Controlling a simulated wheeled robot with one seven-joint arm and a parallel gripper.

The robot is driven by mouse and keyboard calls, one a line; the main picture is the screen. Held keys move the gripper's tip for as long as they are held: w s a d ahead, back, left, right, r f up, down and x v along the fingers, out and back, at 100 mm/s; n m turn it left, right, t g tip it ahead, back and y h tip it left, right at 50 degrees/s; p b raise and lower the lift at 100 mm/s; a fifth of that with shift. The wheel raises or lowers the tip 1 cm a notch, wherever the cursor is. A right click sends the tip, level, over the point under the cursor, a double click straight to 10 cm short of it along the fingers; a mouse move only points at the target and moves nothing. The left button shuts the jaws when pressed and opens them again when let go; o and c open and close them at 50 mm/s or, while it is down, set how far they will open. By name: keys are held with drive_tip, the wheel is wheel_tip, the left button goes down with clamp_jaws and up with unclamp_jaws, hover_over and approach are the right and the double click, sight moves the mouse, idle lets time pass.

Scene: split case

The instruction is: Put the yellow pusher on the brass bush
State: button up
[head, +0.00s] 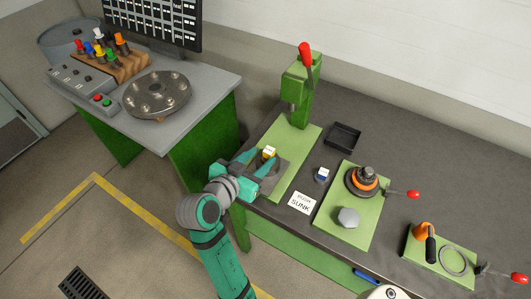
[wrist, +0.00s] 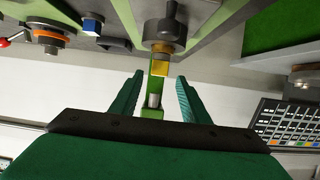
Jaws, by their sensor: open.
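The yellow pusher (head: 268,152) has a pale top in the head view and stands at the green press (head: 301,85). In the wrist view, which appears upside down, the yellow pusher (wrist: 160,70) sits against a dark grey round holder (wrist: 165,30). My gripper (head: 263,160) is open; in the wrist view its teal fingers (wrist: 159,77) stand apart, one on each side of the pusher's line, with gaps showing. The press's metal ram (wrist: 153,100) shows between the fingers.
A blue-and-white block (head: 321,175), a card reading "BUSH SUNK" (head: 300,203) and a black tray (head: 343,136) lie right of the press. Beyond stand green fixtures with red-knobbed levers (head: 413,194). A grey side table (head: 215,88) with a round dial plate (head: 157,94) is at left.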

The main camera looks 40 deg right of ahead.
drive_tip(key=v, duration=0.6)
drive_tip(key=shift+a, duration=0.35)
drive_tip(key=s+a+f+n+t+y, duration=0.35)
drive_tip(key=a+f+n, duration=0.3)
drive_tip(key=f, duration=0.25)
drive_tip(key=s+a+f+n+t+y, duration=0.35)
drive_tip(key=a+f+n+y, duration=0.2)
drive_tip(key=a+f, duration=0.25)
drive_tip(key=s+a+r+t+y, duration=0.1)
drive_tip(key=s+a, duration=0.2)
drive_tip(key=s, duration=0.6)
drive_tip(key=s+a+r+n+t+y, duration=0.1)
drive_tip(key=s+a+r+t+y, duration=0.1)
drive_tip(key=s, duration=0.6)
drive_tip(key=shift+s+a+n, duration=0.3)
drive_tip(key=shift+s+a, duration=0.1)
drive_tip(key=shift+a, duration=0.45)
